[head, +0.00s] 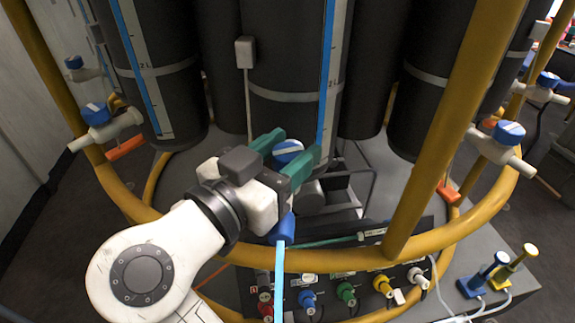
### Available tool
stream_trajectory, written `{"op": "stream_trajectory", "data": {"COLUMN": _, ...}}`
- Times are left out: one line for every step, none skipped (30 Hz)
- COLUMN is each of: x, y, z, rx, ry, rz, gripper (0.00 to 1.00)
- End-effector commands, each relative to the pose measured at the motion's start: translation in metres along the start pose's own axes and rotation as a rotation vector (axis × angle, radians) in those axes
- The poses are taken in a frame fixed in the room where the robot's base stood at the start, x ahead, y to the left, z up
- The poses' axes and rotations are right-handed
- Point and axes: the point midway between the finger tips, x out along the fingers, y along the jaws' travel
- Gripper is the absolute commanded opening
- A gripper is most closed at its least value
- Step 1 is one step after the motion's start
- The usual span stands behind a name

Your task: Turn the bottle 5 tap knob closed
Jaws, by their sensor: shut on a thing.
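A blue tap knob with a white stripe (288,146) sits low in front of the middle dark bottle (285,60). My gripper (290,154), with teal fingers, reaches it from the lower left. One finger is on each side of the knob, and the gripper is shut on it. The fingers and gripper body hide the knob's lower part and most of the tap body. I cannot read a bottle number here. A blue piece (283,228) shows just below the gripper, with a light blue strip (279,275) running down from it.
A yellow ring frame (330,260) curves across the front, and a yellow post (440,125) rises right of my gripper. Other blue-knobbed taps stand at left (97,113) and right (508,132). A panel with coloured connectors (346,293) lies below the ring.

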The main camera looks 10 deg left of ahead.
Motion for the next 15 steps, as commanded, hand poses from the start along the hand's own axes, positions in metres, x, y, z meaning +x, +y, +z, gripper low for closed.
{"op": "stream_trajectory", "data": {"x": 0.0003, "y": -0.0016, "z": 0.0028, "rx": 0.0, "ry": 0.001, "rz": 0.044, "gripper": 0.2}}
{"op": "stream_trajectory", "data": {"x": 0.0003, "y": -0.0016, "z": 0.0029, "rx": -0.001, "ry": 0.001, "rz": 0.07, "gripper": 0.2}}
{"op": "stream_trajectory", "data": {"x": 0.0003, "y": -0.0016, "z": 0.0026, "rx": 0.0, "ry": 0.001, "rz": 0.104, "gripper": 0.2}}
{"op": "stream_trajectory", "data": {"x": 0.0004, "y": -0.0017, "z": 0.0029, "rx": -0.001, "ry": 0.0, "rz": 0.129, "gripper": 0.2}}
{"op": "stream_trajectory", "data": {"x": 0.0005, "y": -0.0015, "z": 0.0024, "rx": 0.0, "ry": 0.0, "rz": 0.153, "gripper": 0.2}}
{"op": "stream_trajectory", "data": {"x": 0.0006, "y": -0.0016, "z": 0.0025, "rx": -0.001, "ry": 0.0, "rz": 0.184, "gripper": 0.2}}
{"op": "stream_trajectory", "data": {"x": 0.0007, "y": -0.0015, "z": 0.0024, "rx": -0.001, "ry": -0.001, "rz": 0.206, "gripper": 0.2}}
{"op": "stream_trajectory", "data": {"x": 0.0007, "y": -0.0014, "z": 0.0023, "rx": -0.001, "ry": 0.0, "rz": 0.227, "gripper": 0.2}}
{"op": "stream_trajectory", "data": {"x": 0.0008, "y": -0.0015, "z": 0.0022, "rx": -0.001, "ry": 0.0, "rz": 0.254, "gripper": 0.2}}
{"op": "stream_trajectory", "data": {"x": 0.0008, "y": -0.0014, "z": 0.0021, "rx": -0.002, "ry": 0.0, "rz": 0.272, "gripper": 0.2}}
{"op": "stream_trajectory", "data": {"x": 0.0008, "y": -0.0013, "z": 0.0022, "rx": -0.003, "ry": -0.001, "rz": 0.29, "gripper": 0.2}}
{"op": "stream_trajectory", "data": {"x": 0.0008, "y": -0.0013, "z": 0.0016, "rx": -0.002, "ry": 0.0, "rz": 0.311, "gripper": 0.2}}
{"op": "stream_trajectory", "data": {"x": 0.0009, "y": -0.0013, "z": 0.002, "rx": -0.003, "ry": -0.001, "rz": 0.326, "gripper": 0.2}}
{"op": "stream_trajectory", "data": {"x": 0.0009, "y": -0.0013, "z": 0.0019, "rx": -0.003, "ry": -0.001, "rz": 0.34, "gripper": 0.2}}
{"op": "stream_trajectory", "data": {"x": 0.001, "y": -0.0013, "z": 0.0015, "rx": -0.003, "ry": -0.001, "rz": 0.357, "gripper": 0.2}}
